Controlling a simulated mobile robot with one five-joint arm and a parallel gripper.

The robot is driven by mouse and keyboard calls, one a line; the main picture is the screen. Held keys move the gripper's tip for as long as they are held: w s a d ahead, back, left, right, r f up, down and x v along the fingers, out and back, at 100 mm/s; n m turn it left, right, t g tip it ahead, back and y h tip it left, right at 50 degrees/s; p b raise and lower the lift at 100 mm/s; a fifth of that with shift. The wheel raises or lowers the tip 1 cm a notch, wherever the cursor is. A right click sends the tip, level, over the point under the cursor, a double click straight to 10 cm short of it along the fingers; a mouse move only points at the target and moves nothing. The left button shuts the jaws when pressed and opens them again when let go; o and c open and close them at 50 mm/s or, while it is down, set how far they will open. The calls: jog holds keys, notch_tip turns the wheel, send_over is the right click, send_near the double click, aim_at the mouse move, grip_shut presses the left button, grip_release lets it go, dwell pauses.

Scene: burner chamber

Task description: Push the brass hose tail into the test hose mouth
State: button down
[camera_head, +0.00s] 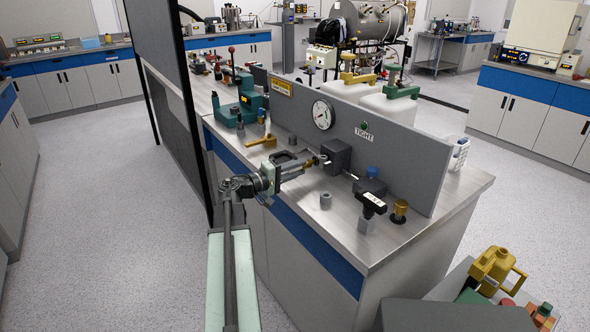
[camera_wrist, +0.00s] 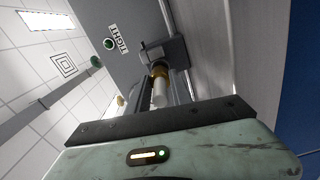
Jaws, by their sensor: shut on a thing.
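My gripper (camera_head: 311,163) reaches over the steel bench from the left and is shut on the brass hose tail (camera_head: 323,159). In the wrist view the brass part (camera_wrist: 160,71) shows at the far end of a pale cylinder (camera_wrist: 159,94) between my fingers. It points at a dark grey block (camera_head: 337,155) in front of the upright panel; the block also shows in the wrist view (camera_wrist: 174,50). The test hose mouth appears to be at this block, but I cannot make out its opening. The brass end is at or very close to the block; contact is unclear.
The grey panel (camera_head: 385,160) carries a gauge (camera_head: 323,114) and a green lamp above a "TIGHT" label (camera_head: 364,135). A grey cylinder (camera_head: 326,201), a black-handled tool (camera_head: 372,203) and a brass fitting (camera_head: 399,211) stand nearby. A brass-coloured valve (camera_head: 264,141) lies left.

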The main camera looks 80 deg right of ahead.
jog(key=shift+x, duration=1.05)
jog(key=c, duration=1.1)
grip_release()
jog(key=shift+o, duration=0.2)
jog(key=shift+w, duration=0.1)
jog(key=v, duration=0.7)
jog(key=shift+w+a, duration=0.25)
jog(key=shift+a, duration=0.05)
